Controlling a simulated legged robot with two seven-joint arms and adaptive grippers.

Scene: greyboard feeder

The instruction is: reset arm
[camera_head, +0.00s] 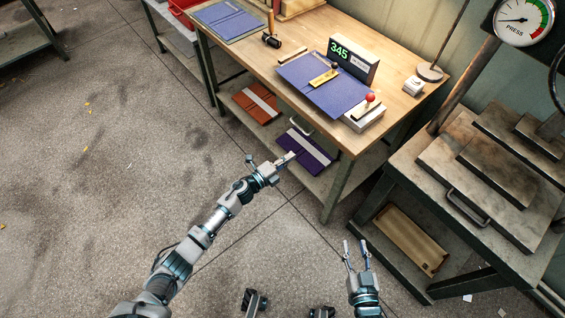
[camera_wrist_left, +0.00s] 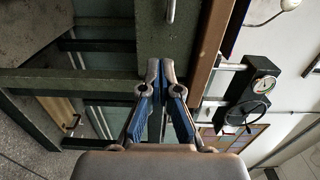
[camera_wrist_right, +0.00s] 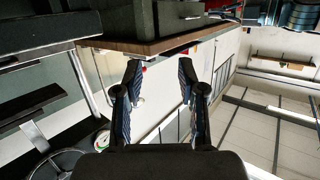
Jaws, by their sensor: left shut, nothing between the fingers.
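My left arm reaches in from the lower left in the head view. Its gripper (camera_head: 288,159) is in front of the wooden workbench, close to its lower shelf in the picture. In the left wrist view the left fingers (camera_wrist_left: 160,68) are together with nothing between them. My right gripper (camera_head: 356,246) is at the lower middle of the head view, over the floor left of the press table. In the right wrist view the right fingers (camera_wrist_right: 160,72) are apart and empty.
The workbench (camera_head: 291,58) holds a blue folder (camera_head: 226,20), blue board, green-digit display (camera_head: 352,62) and red-knobbed device (camera_head: 370,98). Its shelf holds orange (camera_head: 257,103) and purple (camera_head: 303,152) folders. The press table (camera_head: 473,180) stands right, its gauge (camera_head: 523,20) above.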

